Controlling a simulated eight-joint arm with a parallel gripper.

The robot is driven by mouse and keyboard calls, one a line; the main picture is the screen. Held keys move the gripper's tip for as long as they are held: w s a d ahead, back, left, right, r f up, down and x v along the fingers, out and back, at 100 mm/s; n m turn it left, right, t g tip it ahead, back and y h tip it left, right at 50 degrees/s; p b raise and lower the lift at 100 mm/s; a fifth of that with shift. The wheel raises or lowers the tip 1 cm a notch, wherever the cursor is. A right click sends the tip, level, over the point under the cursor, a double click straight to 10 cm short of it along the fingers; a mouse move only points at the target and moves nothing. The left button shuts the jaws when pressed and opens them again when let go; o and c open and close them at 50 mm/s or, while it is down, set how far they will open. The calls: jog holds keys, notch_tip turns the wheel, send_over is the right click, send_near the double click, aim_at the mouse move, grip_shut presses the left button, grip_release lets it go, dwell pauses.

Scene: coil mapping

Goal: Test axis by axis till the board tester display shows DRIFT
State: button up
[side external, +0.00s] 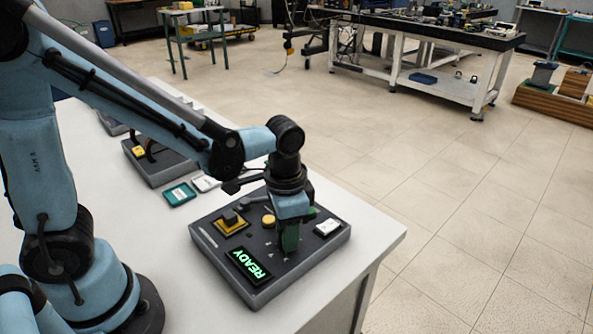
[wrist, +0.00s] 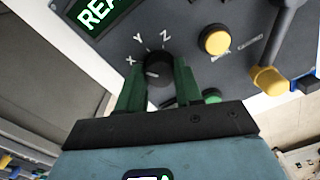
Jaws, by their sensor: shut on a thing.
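The board tester (side external: 215,248) is a dark grey panel on the white bench. Its display (side external: 250,267) shows READY in green letters; part of it also shows in the wrist view (wrist: 97,12). A black rotary knob (wrist: 157,63) has X, Y and Z marked around it. My gripper (side external: 290,243) points down over the panel, and its green fingers (wrist: 158,80) are shut on the knob, one on each side. Which letter the knob points at is not clear. A yellow button (wrist: 215,40) sits beside the knob, and a green button (wrist: 211,96) is partly hidden by my gripper.
A dark lever with a yellow end (wrist: 268,80) stands near the yellow button. A square yellow-edged fixture (side external: 231,224) and a white block (side external: 327,228) are on the panel. A teal card (side external: 180,194) and another grey device (side external: 160,168) lie behind it on the bench.

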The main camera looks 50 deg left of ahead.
jog(key=shift+n, duration=1)
jog(key=o, duration=1)
jog(key=shift+o, duration=0.2)
notch_tip(320, 180, up, 12)
jog(key=shift+a, duration=0.1)
jog(key=s+a+f+n+t, duration=0.2)
jog(key=a+n+t, duration=0.1)
jog(key=a+t, duration=0.4)
jog(key=shift+a+f, duration=0.25)
jog(key=shift+f, duration=0.15)
